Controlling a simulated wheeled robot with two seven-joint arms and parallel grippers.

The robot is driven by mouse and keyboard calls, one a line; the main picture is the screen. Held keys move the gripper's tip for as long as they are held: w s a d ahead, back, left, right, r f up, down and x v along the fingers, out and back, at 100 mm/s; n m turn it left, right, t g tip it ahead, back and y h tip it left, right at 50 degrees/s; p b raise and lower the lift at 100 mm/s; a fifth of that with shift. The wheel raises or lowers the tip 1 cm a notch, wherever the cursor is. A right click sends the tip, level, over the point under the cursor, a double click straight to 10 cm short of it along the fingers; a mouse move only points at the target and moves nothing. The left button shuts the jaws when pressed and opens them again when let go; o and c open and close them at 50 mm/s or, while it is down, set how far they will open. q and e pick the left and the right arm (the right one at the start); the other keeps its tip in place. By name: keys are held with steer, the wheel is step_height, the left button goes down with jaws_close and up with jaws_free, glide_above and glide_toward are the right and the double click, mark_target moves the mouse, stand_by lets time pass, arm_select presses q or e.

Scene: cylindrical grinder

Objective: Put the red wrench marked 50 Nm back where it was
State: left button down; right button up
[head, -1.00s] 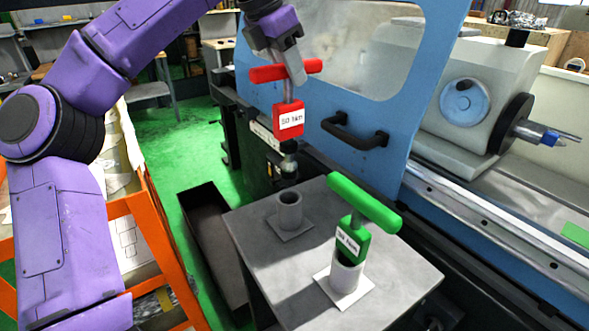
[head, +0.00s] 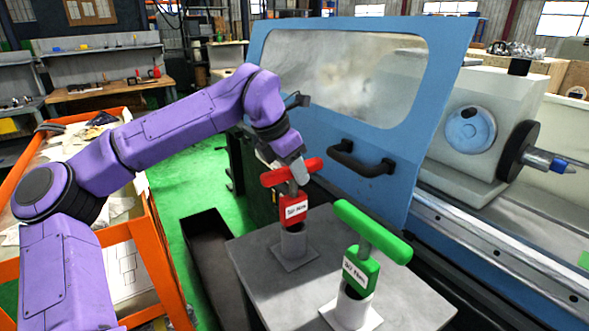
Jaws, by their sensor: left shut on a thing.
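The red wrench (head: 293,209) has a T-handle and a white label that reads roughly 50 Nm. It stands upright at the far-left grey cup holder (head: 293,243), its lower end in or just above the cup's mouth; I cannot tell how deep. My left gripper (head: 293,172) is shut on the red wrench near its T-handle, from above. A green T-handled wrench (head: 361,268) stands in the nearer cup holder (head: 350,313) on the same grey table (head: 254,262). My right gripper is not in view.
The blue machine door (head: 400,150) with a black handle (head: 360,160) stands close behind the table. A dark open bin (head: 207,262) lies on the green floor left of the table. An orange-framed cart (head: 160,270) stands farther left.

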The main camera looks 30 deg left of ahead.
arm_select(q)
steer(key=c, duration=1.2)
jaws_free()
steer(key=shift+f, duration=0.1)
steer(key=o, duration=0.4)
steer(key=shift+s, duration=0.1)
steer(key=shift+r, duration=0.35)
steer(key=v, duration=1.1)
steer(key=shift+s+r, duration=0.15)
steer(key=shift+r, duration=0.15)
steer(key=shift+d, duration=0.1)
